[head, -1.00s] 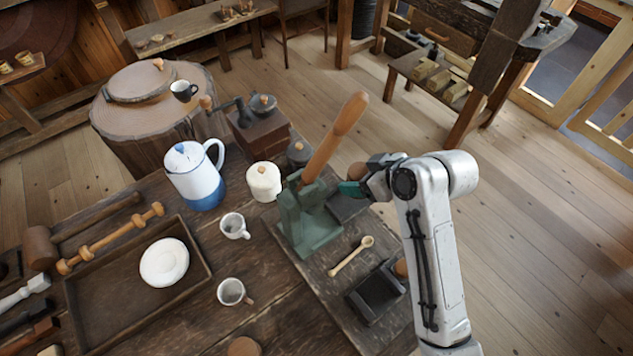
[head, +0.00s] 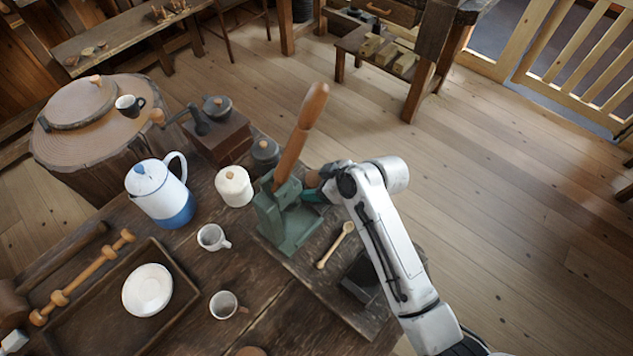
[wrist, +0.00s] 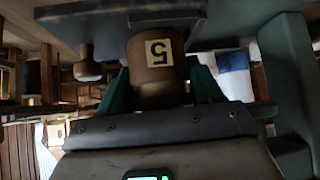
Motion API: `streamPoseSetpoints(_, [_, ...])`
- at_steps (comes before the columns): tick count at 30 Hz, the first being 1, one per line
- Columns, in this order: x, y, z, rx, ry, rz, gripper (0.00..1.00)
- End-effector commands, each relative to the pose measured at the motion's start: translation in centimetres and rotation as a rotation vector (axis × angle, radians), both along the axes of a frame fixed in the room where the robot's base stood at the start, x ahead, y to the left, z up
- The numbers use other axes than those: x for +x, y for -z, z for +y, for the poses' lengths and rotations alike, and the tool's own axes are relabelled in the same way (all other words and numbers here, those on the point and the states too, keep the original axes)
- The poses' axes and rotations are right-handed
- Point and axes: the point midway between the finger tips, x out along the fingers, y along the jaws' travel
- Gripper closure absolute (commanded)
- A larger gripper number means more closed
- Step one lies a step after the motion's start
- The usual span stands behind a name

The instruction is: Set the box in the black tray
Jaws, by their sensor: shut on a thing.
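My gripper (wrist: 160,95) is shut on a brown round piece (wrist: 150,65) with a pale tag reading 5. This piece also shows in the head view (head: 312,178), beside the green lever press. A dark flat part (wrist: 165,17) lies just beyond it in the wrist view; I cannot tell whether they are one thing, or whether this is the box. A black tray (head: 358,272) lies at the right of the worktop, partly hidden by my arm.
The green press (head: 285,228) with its raised wooden handle (head: 300,135) stands immediately left of my gripper. A wooden spoon (head: 335,245) lies between press and tray. Cups (head: 222,304), a jug (head: 160,195) and a white jar (head: 234,187) stand to the left.

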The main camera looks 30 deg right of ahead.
Motion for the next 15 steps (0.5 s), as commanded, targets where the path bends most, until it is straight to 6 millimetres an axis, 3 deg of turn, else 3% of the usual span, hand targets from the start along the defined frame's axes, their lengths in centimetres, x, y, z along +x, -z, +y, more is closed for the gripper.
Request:
streamPoseSetpoints(11, [0.01,0.49,0.01,0.0,0.001,-0.001,0.71])
streamPoseSetpoints(12, [0.01,0.46,0.0,0.0,0.001,-0.001,0.34])
streamPoseSetpoints(15, [0.01,0.42,0.0,0.001,0.0,-0.001,0.25])
